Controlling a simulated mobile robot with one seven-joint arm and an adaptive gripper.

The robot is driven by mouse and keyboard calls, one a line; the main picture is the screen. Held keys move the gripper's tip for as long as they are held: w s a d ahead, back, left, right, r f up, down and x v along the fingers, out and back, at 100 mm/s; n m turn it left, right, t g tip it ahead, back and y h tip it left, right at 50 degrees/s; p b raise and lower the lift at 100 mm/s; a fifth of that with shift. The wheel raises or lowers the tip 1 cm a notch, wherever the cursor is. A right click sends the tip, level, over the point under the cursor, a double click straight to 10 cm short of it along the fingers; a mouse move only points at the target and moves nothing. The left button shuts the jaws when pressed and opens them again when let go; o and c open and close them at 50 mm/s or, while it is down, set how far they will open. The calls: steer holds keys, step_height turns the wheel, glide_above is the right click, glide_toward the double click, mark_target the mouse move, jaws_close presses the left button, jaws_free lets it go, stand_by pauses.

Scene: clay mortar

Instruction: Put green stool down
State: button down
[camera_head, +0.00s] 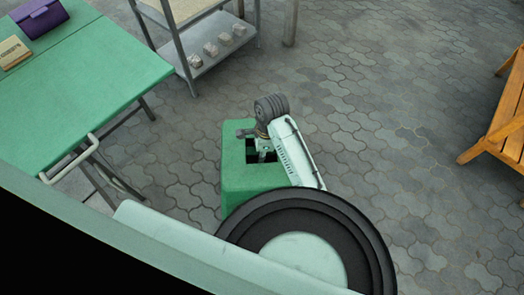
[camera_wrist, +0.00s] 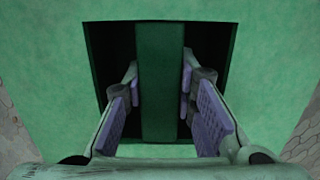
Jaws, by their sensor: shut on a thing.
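The green stool (camera_head: 234,178) is a boxy block with a dark square opening in its top, crossed by a green bar. It shows at the middle of the head view, partly covered by my arm. Its top also fills the wrist view (camera_wrist: 50,70). My gripper (camera_wrist: 162,105) reaches into the opening, with one pad on each side of the green bar (camera_wrist: 160,75), and is shut on it. In the head view my gripper (camera_head: 262,150) is over the stool's top. The stool's underside is hidden, so I cannot tell whether it touches the ground.
A green folding table (camera_head: 90,75) at the left bears a purple case (camera_head: 40,17) and a small wooden block (camera_head: 13,52). A metal shelf (camera_head: 205,60) with several grey pieces stands at the back. A wooden bench (camera_head: 505,120) is at the right. The paving between is clear.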

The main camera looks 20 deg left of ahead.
steer(key=shift+f, duration=0.15)
steer(key=c, duration=1.3)
jaws_free()
steer(key=r+p, duration=0.1)
steer(key=r, duration=0.3)
steer(key=d+r+p, duration=0.1)
steer(key=r, duration=0.3)
steer(key=r+p, duration=0.2)
steer(key=r, duration=0.2)
steer(key=shift+w+d+r, duration=0.1)
steer(key=shift+w+d, duration=0.05)
steer(key=shift+w, duration=0.2)
